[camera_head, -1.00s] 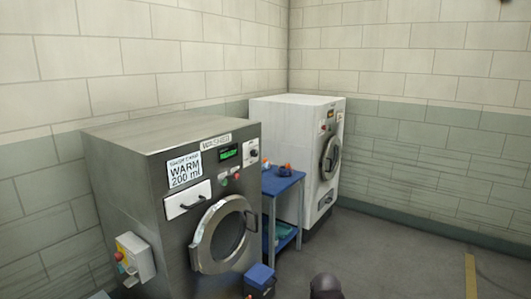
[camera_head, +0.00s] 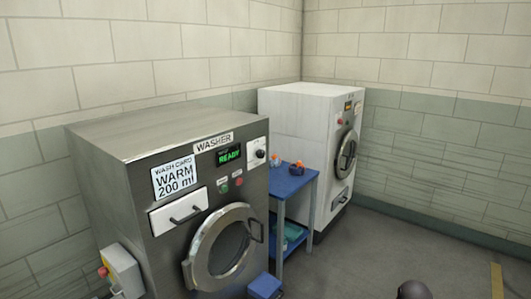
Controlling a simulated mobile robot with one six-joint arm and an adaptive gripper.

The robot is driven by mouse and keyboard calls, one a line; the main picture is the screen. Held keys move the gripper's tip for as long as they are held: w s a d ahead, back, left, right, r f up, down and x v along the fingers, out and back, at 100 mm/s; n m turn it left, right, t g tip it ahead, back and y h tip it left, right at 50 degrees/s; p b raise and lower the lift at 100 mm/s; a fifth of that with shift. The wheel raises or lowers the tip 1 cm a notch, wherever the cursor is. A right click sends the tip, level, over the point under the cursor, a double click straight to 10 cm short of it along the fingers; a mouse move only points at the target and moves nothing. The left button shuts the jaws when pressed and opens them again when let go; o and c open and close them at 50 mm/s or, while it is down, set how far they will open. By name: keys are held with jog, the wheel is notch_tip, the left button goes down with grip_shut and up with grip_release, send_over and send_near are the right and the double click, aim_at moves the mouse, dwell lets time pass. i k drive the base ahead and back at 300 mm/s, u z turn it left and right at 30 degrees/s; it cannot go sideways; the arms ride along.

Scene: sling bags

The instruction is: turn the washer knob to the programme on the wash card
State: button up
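The washer (camera_head: 110,210) is a grey steel machine at the left, with a WASHER label on its front. The wash card (camera_head: 174,177) on it reads WARM 200 ml. The knob (camera_head: 260,154) is small and dark on a white panel at the upper right of the front. Its setting is too small to read. The display (camera_head: 229,155) shows READY in green. The round door (camera_head: 220,250) looks shut, and the drawer (camera_head: 180,212) looks closed.
A blue table (camera_head: 290,185) with small orange and dark items stands between the washer and a white machine (camera_head: 300,120). A blue box (camera_head: 265,285) is on the floor by the washer.

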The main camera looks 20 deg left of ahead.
aim_at(260, 154)
jog(key=u, duration=0.1)
jog(key=i, duration=1)
jog(key=u, duration=0.5)
